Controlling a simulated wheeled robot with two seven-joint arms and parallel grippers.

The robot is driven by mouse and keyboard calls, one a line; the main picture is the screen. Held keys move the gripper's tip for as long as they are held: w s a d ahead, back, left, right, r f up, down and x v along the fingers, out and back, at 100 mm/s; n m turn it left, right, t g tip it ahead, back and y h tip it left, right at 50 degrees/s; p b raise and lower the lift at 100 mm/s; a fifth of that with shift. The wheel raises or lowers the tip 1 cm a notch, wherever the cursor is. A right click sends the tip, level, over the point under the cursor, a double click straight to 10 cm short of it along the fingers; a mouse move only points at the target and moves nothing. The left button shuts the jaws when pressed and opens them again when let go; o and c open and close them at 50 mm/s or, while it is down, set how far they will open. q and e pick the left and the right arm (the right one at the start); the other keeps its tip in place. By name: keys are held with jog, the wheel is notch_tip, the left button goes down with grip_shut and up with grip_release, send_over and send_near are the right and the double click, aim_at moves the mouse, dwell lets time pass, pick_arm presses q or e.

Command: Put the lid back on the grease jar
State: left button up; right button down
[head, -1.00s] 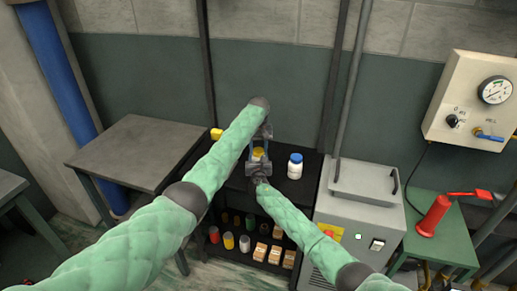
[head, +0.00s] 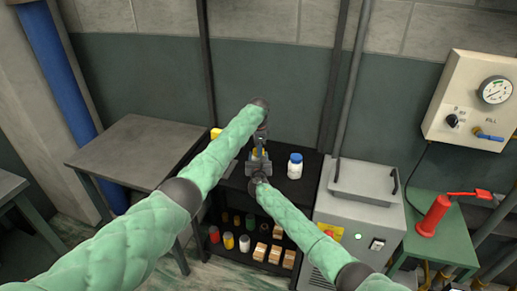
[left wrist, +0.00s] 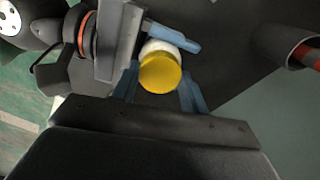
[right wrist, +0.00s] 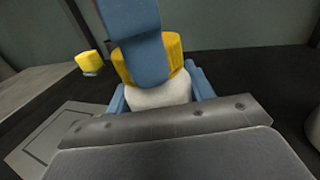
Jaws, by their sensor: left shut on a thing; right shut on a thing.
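The grease jar is white and stands upright on the dark shelf top in the middle of the head view. In the right wrist view the jar body (right wrist: 160,96) is between the blue fingers of my right gripper (right wrist: 160,100), which also shows in the head view (head: 258,168). The yellow lid (left wrist: 160,74) sits over the jar's mouth and seems to touch it; I cannot tell whether it is seated. My left gripper (left wrist: 160,85) is shut on the lid from above. One of its fingers hides part of the lid in the right wrist view.
A white bottle with a blue cap (head: 295,166) stands right of the jar. A yellow object (head: 216,133) is at the shelf's left. A grey machine (head: 355,195) adjoins on the right, a grey table (head: 135,140) on the left. Several cans and boxes fill the lower shelf.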

pick_arm(q)
jog(key=shift+w+a+r+m, duration=0.1)
jog(key=shift+w+a+m, duration=0.05)
jog(key=shift+m, duration=0.95)
jog(key=o, duration=1.1)
jog(key=shift+o, duration=0.2)
notch_tip(320, 180, up, 12)
pick_arm(e)
jog(key=shift+c, duration=2.4)
grip_release()
jog(key=shift+s, duration=0.1)
